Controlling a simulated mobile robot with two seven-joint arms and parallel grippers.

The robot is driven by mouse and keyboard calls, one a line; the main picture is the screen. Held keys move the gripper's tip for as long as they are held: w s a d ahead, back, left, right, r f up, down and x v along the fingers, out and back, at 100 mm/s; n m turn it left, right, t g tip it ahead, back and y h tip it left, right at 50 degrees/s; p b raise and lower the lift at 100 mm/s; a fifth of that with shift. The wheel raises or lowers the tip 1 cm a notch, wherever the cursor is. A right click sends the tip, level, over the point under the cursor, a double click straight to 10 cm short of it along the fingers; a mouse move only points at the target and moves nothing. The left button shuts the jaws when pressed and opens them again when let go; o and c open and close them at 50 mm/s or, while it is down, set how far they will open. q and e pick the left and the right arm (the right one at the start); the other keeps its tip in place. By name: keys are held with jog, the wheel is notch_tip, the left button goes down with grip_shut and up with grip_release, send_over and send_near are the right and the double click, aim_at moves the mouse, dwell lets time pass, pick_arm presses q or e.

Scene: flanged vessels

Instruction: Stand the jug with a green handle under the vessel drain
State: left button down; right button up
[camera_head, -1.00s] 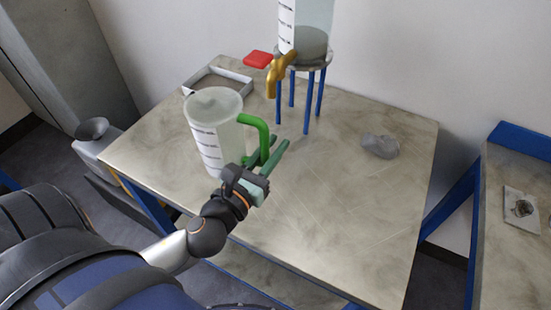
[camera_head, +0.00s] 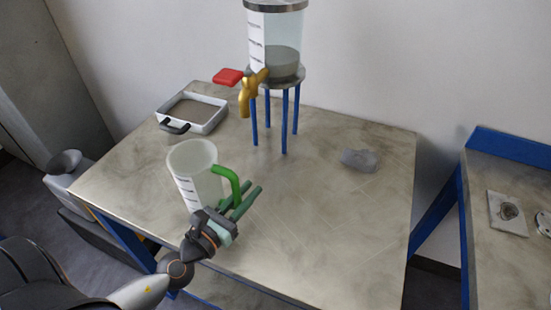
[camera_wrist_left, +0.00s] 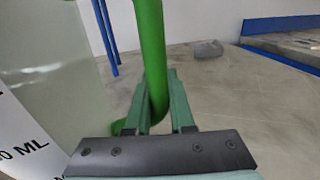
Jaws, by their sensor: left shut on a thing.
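The clear jug (camera_head: 187,180) with a green handle (camera_head: 235,180) is over the front left of the table. My left gripper (camera_head: 245,193) is shut on the handle, which also shows upright between the fingers in the left wrist view (camera_wrist_left: 152,55). Whether the jug's base touches the table is hard to tell. The vessel (camera_head: 262,32) stands at the back on a blue-legged stand (camera_head: 286,125). Its drain, a brass tap (camera_head: 247,95), points down over the table, behind and to the right of the jug. My right gripper is not in view.
A white-rimmed tray (camera_head: 205,127) with a dark handle lies behind the jug. A grey lump (camera_head: 359,160) lies right of the stand. The tabletop (camera_head: 310,215) in the middle and front right is clear.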

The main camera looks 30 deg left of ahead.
pick_arm(q)
jog(key=w, duration=0.3)
jog(key=w+d+p, duration=0.1)
jog(key=w, duration=0.2)
jog(key=w+p, duration=0.1)
jog(key=w, duration=0.2)
jog(key=shift+w+d, duration=0.15)
jog(key=w, duration=0.3)
jog(key=shift+w+d+r, duration=0.15)
jog(key=shift+w+d, duration=0.1)
jog(key=shift+w, duration=0.1)
jog(key=shift+w+f+b, duration=0.1)
jog(key=shift+f+b, duration=0.25)
jog(key=shift+f, duration=0.5)
jog(key=shift+f, duration=0.1)
jog(key=shift+f+b, duration=0.15)
jog(key=shift+b, duration=0.15)
jog(key=c, duration=0.8)
grip_release()
